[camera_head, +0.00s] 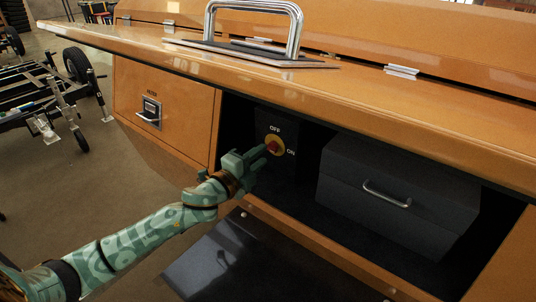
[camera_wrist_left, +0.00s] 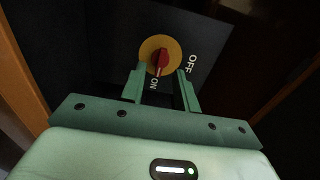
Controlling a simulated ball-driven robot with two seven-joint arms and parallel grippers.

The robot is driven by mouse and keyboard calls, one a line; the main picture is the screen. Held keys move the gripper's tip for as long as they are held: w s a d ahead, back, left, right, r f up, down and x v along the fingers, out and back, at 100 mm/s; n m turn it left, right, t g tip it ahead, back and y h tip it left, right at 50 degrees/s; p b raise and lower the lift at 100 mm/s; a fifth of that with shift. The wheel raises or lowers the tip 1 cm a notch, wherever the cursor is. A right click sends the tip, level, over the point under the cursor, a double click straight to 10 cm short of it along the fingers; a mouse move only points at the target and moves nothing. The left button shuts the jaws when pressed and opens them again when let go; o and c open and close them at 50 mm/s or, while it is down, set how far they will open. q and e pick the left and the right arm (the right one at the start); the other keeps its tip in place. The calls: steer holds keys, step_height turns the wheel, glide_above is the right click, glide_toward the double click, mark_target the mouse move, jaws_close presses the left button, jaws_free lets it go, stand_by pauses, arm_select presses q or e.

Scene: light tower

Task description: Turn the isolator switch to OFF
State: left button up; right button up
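The isolator switch has a red knob (camera_head: 273,146) on a yellow disc, mounted on a dark box (camera_head: 262,122) inside the open compartment. White OFF and ON labels sit beside it. In the left wrist view the red knob (camera_wrist_left: 162,58) has its narrow end toward ON. My left gripper (camera_head: 259,156) is at the switch. In the left wrist view its two fingers (camera_wrist_left: 162,74) are spread, with the knob between and just beyond the tips. I cannot tell whether they touch it. My right gripper is not in view.
A dark case (camera_head: 400,194) with a metal handle fills the compartment's right side. The orange countertop (camera_head: 340,85) overhangs the opening. A closed orange panel (camera_head: 180,105) is at left. A dark flap (camera_head: 250,262) lies below the opening. A trailer frame (camera_head: 45,95) stands at far left.

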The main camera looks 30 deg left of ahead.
mark_target(269, 149)
arm_select(q)
steer(key=w, duration=0.3)
steer(key=shift+w+d+b, duration=0.25)
steer(key=shift+w+b, duration=0.05)
steer(key=c, duration=0.6)
steer(key=shift+c, duration=0.2)
